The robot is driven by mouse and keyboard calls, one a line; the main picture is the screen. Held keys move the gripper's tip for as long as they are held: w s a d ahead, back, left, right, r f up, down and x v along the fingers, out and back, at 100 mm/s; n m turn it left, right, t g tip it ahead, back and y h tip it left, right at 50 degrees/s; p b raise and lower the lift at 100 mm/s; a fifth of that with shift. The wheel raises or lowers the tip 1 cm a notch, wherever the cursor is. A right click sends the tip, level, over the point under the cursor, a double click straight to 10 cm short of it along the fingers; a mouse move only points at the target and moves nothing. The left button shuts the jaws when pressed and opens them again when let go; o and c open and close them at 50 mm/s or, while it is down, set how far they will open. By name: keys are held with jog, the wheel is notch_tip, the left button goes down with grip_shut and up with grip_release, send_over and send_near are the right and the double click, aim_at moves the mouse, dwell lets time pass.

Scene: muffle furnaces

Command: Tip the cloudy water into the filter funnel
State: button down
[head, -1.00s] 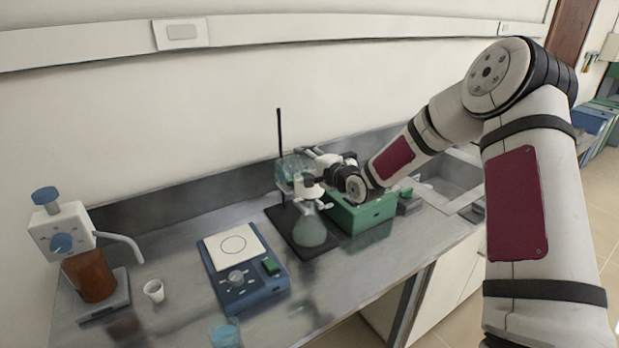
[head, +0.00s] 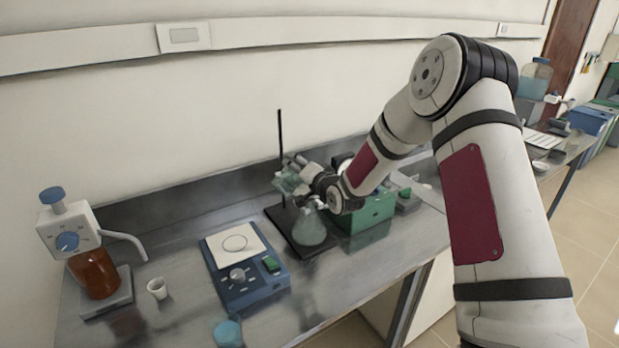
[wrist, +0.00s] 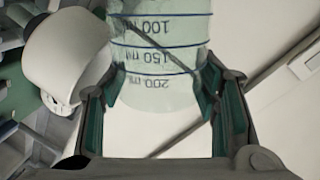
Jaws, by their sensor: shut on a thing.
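My gripper (wrist: 160,98) is shut on a clear graduated beaker (wrist: 160,50) holding pale, cloudy greenish water. In the head view, the beaker (head: 285,183) is tilted beside the black stand rod, at the end of my gripper (head: 302,172). The white filter funnel (wrist: 65,58) is close to the left of the beaker in the wrist view. In the head view, my wrist mostly hides the funnel above the filter flask (head: 309,230), which stands on a dark base. I cannot tell whether water is flowing out.
A green box (head: 366,214) stands right of the flask, close under my arm. A blue hotplate (head: 250,285) is to the left, with a white cup (head: 157,288) and a brown bottle dispenser (head: 95,274) beyond. A blue-green cup (head: 227,333) is at the front edge.

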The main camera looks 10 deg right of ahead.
aim_at(292, 185)
jog(key=shift+a+f+n, duration=0.1)
jog(key=shift+n, duration=0.4)
jog(key=shift+s+a+f+n+h, duration=0.25)
jog(key=shift+a+n+h, duration=0.15)
jog(key=shift+a+n, duration=0.25)
jog(key=shift+s+a+f+n+t+p, duration=0.1)
jog(key=shift+a+f+n+t+p, duration=0.1)
jog(key=shift+n, duration=0.35)
jog(key=shift+a+f+n+t+p, duration=0.1)
jog(key=shift+n+t+p, duration=0.1)
jog(key=shift+n, duration=0.3)
jog(key=shift+s+a+f+n, duration=0.15)
jog(key=shift+a+f+n, duration=0.25)
jog(key=shift+n, duration=0.3)
jog(key=shift+a+f+n+h, duration=0.15)
jog(key=shift+n+h, duration=0.15)
jog(key=shift+n, duration=0.2)
jog(key=shift+f+n+t, duration=0.1)
jog(key=shift+n+t, duration=0.3)
jog(key=shift+n, duration=0.2)
